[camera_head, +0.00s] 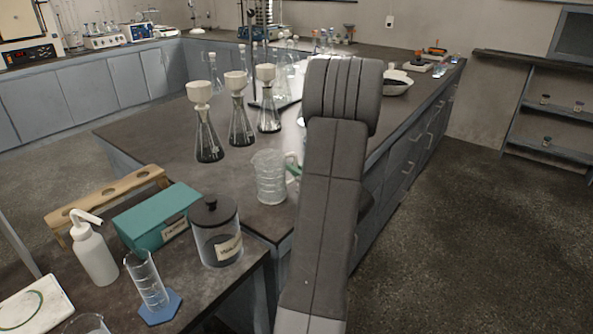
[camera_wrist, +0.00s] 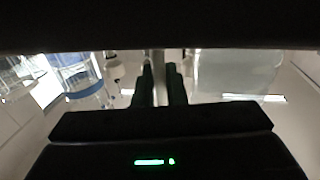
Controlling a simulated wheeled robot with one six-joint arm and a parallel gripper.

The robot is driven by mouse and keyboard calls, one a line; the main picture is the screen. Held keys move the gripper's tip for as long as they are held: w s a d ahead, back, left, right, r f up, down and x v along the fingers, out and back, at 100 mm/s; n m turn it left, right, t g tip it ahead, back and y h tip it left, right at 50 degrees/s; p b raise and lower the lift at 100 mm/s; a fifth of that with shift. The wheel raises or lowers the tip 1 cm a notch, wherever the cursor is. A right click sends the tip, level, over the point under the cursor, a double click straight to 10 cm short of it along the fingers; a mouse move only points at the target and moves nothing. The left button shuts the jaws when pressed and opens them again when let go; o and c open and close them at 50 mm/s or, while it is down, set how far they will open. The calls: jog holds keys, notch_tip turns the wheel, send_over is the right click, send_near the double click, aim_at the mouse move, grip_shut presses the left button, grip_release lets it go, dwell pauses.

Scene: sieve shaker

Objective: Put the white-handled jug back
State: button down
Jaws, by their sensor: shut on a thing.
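The clear jug (camera_head: 270,178) is upright at the near corner of the dark island bench, just left of my arm. Its pale handle (camera_head: 291,158) faces right, toward my gripper, which is mostly hidden behind my grey arm link. In the wrist view, the two dark fingers of my gripper (camera_wrist: 160,80) are closed on a pale upright strip, the jug's handle. I cannot tell whether the jug's base touches the bench top or hangs just above it.
Several flasks with white funnels, one a conical flask (camera_head: 207,140), stand behind the jug. A lidded jar (camera_head: 216,238), a teal box (camera_head: 157,215), a wash bottle (camera_head: 94,252) and a measuring cylinder (camera_head: 146,280) stand on the nearer bench. Open floor (camera_head: 450,230) lies right.

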jog(key=shift+r, duration=0.15)
jog(key=c, duration=1.9)
grip_release()
jog(key=shift+f, duration=0.2)
jog(key=o, duration=0.4)
jog(key=shift+r, duration=0.1)
jog(key=shift+s+d+r, duration=0.1)
jog(key=shift+r, duration=0.05)
jog(key=v, duration=1.1)
jog(key=shift+s+d, duration=0.25)
jog(key=shift+s, duration=0.05)
